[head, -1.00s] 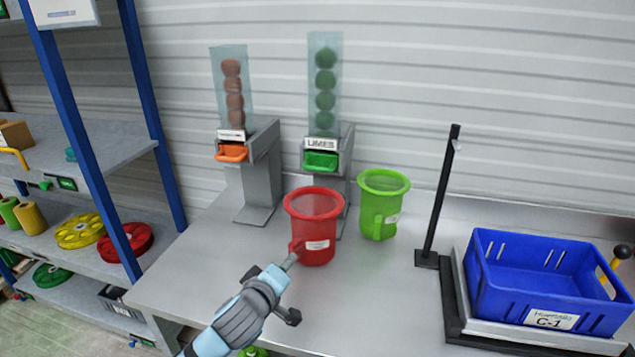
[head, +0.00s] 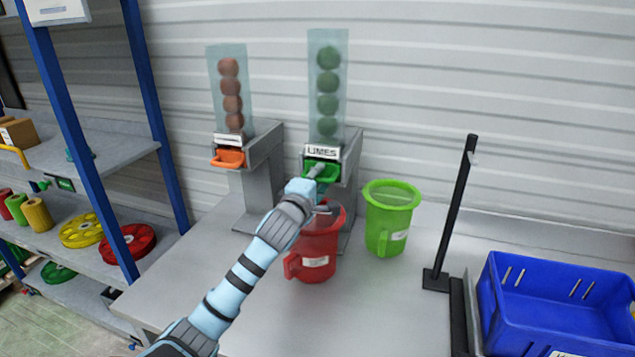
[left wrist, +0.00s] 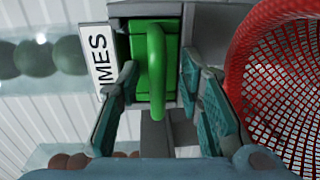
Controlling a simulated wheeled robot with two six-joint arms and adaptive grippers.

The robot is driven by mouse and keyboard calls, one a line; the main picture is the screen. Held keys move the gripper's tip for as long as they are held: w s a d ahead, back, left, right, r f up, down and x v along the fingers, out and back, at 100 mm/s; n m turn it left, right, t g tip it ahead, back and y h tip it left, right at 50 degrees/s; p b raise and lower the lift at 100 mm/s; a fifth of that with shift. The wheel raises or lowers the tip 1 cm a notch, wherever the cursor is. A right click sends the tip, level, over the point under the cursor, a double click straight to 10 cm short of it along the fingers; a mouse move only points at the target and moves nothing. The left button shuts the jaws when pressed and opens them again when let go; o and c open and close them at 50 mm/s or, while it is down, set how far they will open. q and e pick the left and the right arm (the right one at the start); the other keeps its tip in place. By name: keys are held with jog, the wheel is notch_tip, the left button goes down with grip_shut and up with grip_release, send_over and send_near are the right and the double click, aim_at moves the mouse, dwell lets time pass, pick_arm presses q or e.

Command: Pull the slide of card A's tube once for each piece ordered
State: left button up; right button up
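The limes tube (head: 328,90) holds several green balls above a dispenser with a LIMES label (head: 322,152) and a green slide (head: 330,177). My left gripper (head: 318,170) is at this slide. In the left wrist view, the fingers of my left gripper (left wrist: 160,95) are open on either side of the green slide's handle (left wrist: 156,70), with gaps between. A second tube (head: 229,90) with several orange-brown balls and an orange slide (head: 228,159) stands to the left. No card marked A is readable. My right gripper is not in view.
A red jug (head: 316,262) stands below the limes dispenser, partly behind my left arm; its mesh interior shows in the left wrist view (left wrist: 280,80). A green jug (head: 390,222) stands to its right. A black post (head: 452,210) and blue crate (head: 560,300) are farther right.

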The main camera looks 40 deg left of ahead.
pick_arm(q)
jog(key=shift+c, duration=0.5)
jog(key=shift+s+r, duration=0.15)
jog(key=shift+s, duration=0.1)
grip_shut()
jog(key=p+v, duration=0.2)
jog(key=v, duration=0.8)
jog(key=shift+s+f, duration=0.35)
jog(key=shift+f, duration=0.05)
jog(key=shift+d, duration=0.1)
